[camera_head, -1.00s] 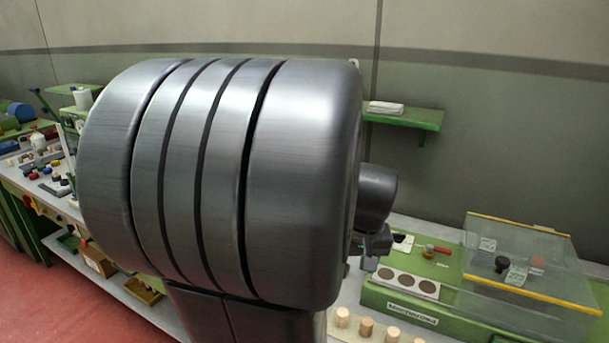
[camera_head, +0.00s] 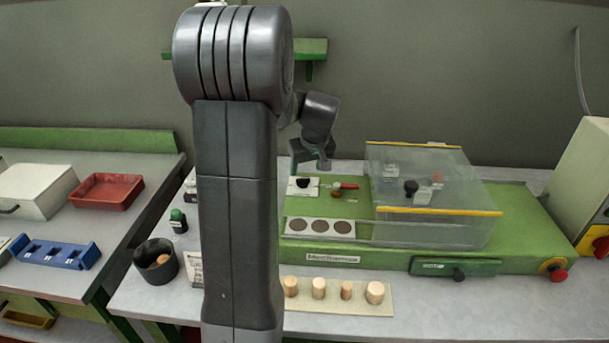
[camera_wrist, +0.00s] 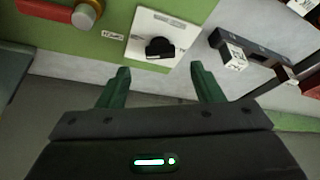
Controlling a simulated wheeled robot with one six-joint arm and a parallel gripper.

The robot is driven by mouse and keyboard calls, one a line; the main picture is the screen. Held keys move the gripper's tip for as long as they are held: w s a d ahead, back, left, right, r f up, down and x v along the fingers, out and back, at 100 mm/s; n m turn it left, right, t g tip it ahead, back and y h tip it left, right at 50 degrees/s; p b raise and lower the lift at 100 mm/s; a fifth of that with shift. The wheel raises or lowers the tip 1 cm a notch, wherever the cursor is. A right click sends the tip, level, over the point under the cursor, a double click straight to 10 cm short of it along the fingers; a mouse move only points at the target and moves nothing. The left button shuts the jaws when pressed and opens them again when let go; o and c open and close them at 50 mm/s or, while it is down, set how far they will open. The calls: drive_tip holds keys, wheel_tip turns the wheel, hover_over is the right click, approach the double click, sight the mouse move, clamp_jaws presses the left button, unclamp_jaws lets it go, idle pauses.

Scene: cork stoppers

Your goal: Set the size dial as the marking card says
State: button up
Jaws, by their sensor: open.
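The size dial (camera_head: 303,183) looks to be a black knob on a white plate on the green machine's left end. In the wrist view the black dial knob (camera_wrist: 158,47) sits on its white plate (camera_wrist: 178,31), just beyond my fingertips. My gripper (camera_head: 312,160) hangs above the dial area in the head view. In the wrist view my gripper (camera_wrist: 160,68) is open, its two green fingers apart with nothing between them. A white card (camera_head: 195,266), perhaps the marking card, stands partly behind my arm; its writing is too small to read.
A red-handled part (camera_head: 343,187) lies right of the dial. A clear guard (camera_head: 440,225) with yellow edges covers the machine's right. A plate with three round discs (camera_head: 320,227) is in front. Corks (camera_head: 319,288) stand on a board. A dark cup (camera_head: 156,262) is left.

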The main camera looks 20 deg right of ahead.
sight(303, 179)
drive_tip(key=shift+x, duration=2.75)
drive_tip(key=c, duration=1)
drive_tip(key=shift+o, duration=0.2)
drive_tip(key=shift+a+m+h+b, duration=0.2)
drive_tip(key=shift+m+h+b, duration=0.45)
drive_tip(key=shift+m, duration=1.35)
drive_tip(key=shift+m+h, duration=0.35)
drive_tip(key=shift+m, duration=0.35)
drive_tip(key=shift+c, duration=0.2)
drive_tip(key=shift+r, duration=0.1)
drive_tip(key=o, duration=1)
